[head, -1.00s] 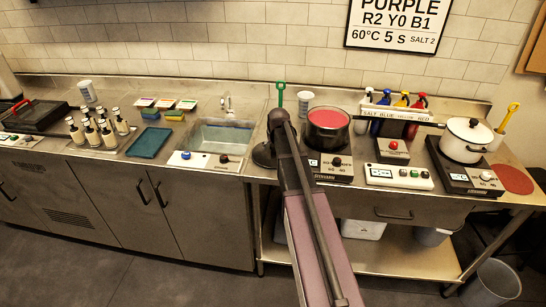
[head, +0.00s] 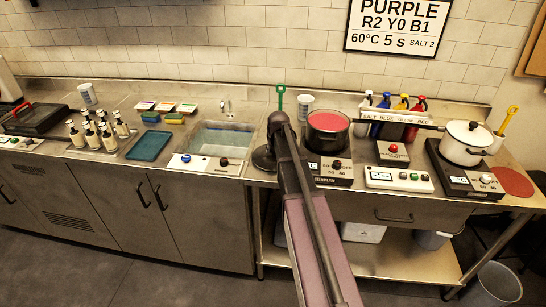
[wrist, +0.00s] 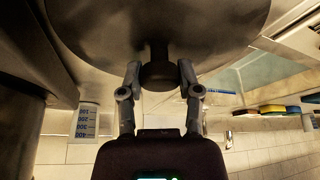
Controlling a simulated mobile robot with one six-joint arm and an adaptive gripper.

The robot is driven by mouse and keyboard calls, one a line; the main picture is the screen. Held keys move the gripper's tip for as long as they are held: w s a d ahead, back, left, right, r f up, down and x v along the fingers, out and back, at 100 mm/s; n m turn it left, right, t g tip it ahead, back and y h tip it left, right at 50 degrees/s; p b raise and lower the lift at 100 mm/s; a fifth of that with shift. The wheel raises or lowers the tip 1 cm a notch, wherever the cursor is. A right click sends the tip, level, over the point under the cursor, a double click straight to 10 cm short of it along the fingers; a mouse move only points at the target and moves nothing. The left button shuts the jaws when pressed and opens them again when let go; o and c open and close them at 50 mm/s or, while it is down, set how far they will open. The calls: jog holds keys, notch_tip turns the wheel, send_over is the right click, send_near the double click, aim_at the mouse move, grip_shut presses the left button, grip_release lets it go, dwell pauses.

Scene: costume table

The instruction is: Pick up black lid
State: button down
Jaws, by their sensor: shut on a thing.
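The black lid is the wide dark disc (wrist: 155,25) that fills the top of the wrist view. A round black knob stands out from its middle. My gripper (wrist: 158,75) is shut on this knob, with one finger on each side. In the head view the lid (head: 263,158) shows as a dark round edge left of my arm, between the sink and the pot with red liquid. My arm hides the rest of it and my gripper there. I cannot tell whether the lid touches the counter.
A pot of red liquid (head: 328,122) stands on a hotplate close right of my arm. The sink (head: 222,136) is on the left. A white lidded pot (head: 467,142) and several coloured bottles are further right. A white measuring cup (wrist: 88,120) shows in the wrist view.

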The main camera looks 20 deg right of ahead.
jog(key=shift+r, duration=0.1)
dwell(0.3)
notch_tip(320, 180, up, 10)
jog(key=p, duration=1)
jog(key=shift+f, duration=0.3)
dwell(0.4)
jog(key=shift+a, duration=0.1)
